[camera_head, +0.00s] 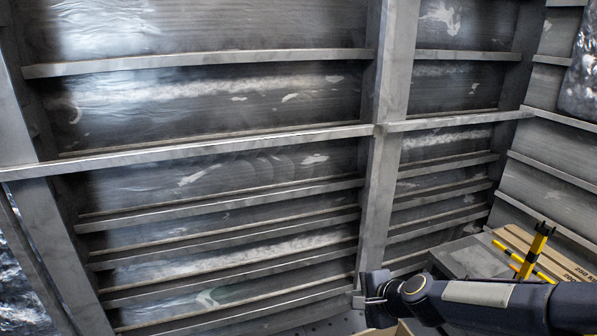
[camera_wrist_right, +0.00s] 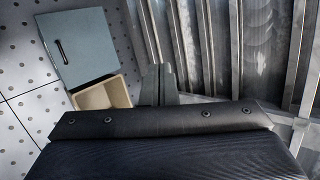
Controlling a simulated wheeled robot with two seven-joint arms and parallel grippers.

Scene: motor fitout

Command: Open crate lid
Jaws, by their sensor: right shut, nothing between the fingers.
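My right gripper (camera_head: 362,298) comes in at the lower right of the head view, its fingers closed and empty in front of the ribbed wall. In the right wrist view its fingers (camera_wrist_right: 158,86) show at the centre, with nothing between them. A flat grey-blue panel (camera_wrist_right: 82,50) with a dark bar handle (camera_wrist_right: 62,52) is at the upper left of that view, apart from the fingers. An open-looking tan box (camera_wrist_right: 102,93) adjoins its lower edge. I cannot tell whether the panel is the crate's lid. My left gripper is not in view.
A ribbed grey metal wall (camera_head: 230,185) fills most of the head view. At the right are tan boards (camera_head: 545,258) with dark lettering and a yellow-and-black piece (camera_head: 534,250), close behind my right arm. A pale floor with dark dots (camera_wrist_right: 25,65) shows in the wrist view.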

